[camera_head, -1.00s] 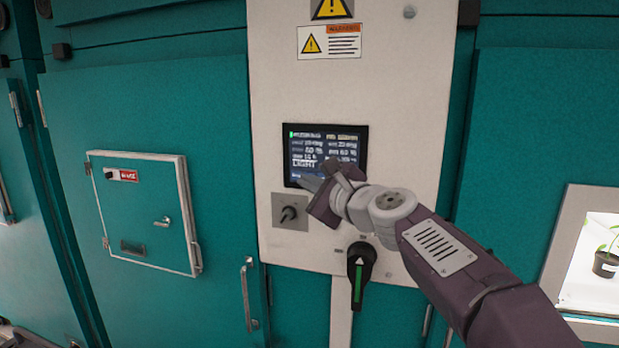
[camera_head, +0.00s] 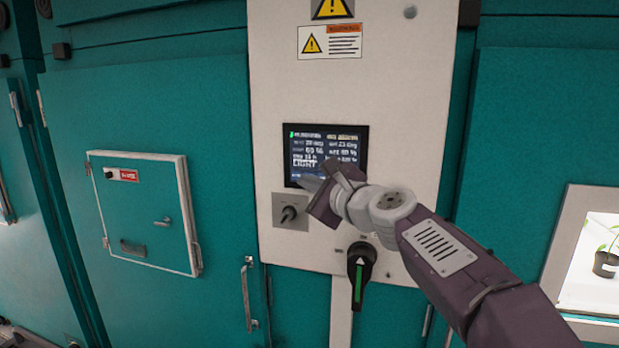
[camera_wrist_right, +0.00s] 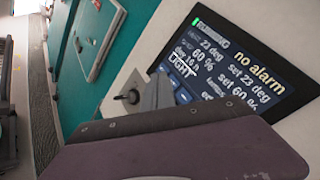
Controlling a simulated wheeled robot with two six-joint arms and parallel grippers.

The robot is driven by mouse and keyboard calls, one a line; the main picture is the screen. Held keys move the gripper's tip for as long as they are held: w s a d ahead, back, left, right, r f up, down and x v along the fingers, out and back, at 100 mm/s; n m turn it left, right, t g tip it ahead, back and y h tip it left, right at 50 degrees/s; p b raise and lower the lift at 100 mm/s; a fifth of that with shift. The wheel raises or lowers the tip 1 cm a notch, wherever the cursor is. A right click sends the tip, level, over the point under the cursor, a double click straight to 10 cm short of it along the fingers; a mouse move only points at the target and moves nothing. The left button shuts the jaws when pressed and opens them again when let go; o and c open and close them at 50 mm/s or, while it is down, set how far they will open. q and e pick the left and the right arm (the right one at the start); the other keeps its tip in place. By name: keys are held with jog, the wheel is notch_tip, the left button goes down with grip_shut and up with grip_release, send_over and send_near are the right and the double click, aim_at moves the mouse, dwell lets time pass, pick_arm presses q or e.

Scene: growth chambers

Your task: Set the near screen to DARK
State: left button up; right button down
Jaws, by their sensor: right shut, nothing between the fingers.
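The near screen (camera_head: 326,150) is a dark display on the white panel (camera_head: 400,110). It shows LIGHT in large letters at its lower left, with temperature and humidity readings. In the right wrist view the screen (camera_wrist_right: 235,62) also shows "no alarm" and LIGHT, with blue buttons along its lower edge. My right gripper (camera_head: 314,184) is shut and empty, with its tip at the screen's lower left edge. It hides part of the bottom of the screen. I cannot tell whether the tip touches the glass. My left gripper is not in view.
A small rotary switch (camera_head: 289,212) sits just below the screen's left side. A larger black handle with a green stripe (camera_head: 358,278) is below my right arm. A hatch (camera_head: 150,235) is on the teal door at left. A lit window (camera_head: 590,250) with a plant is at right.

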jog(key=shift+w+d, duration=0.1)
jog(key=shift+w, duration=0.35)
jog(key=shift+w+d, duration=0.15)
jog(key=shift+w, duration=0.1)
dwell(0.6)
dwell(0.4)
jog(key=shift+s+a, duration=0.25)
jog(key=shift+s, duration=0.45)
jog(key=shift+s, duration=0.1)
jog(key=s, duration=0.1)
jog(key=s+a, duration=0.1)
jog(key=s, duration=0.2)
jog(key=shift+s+a, duration=0.3)
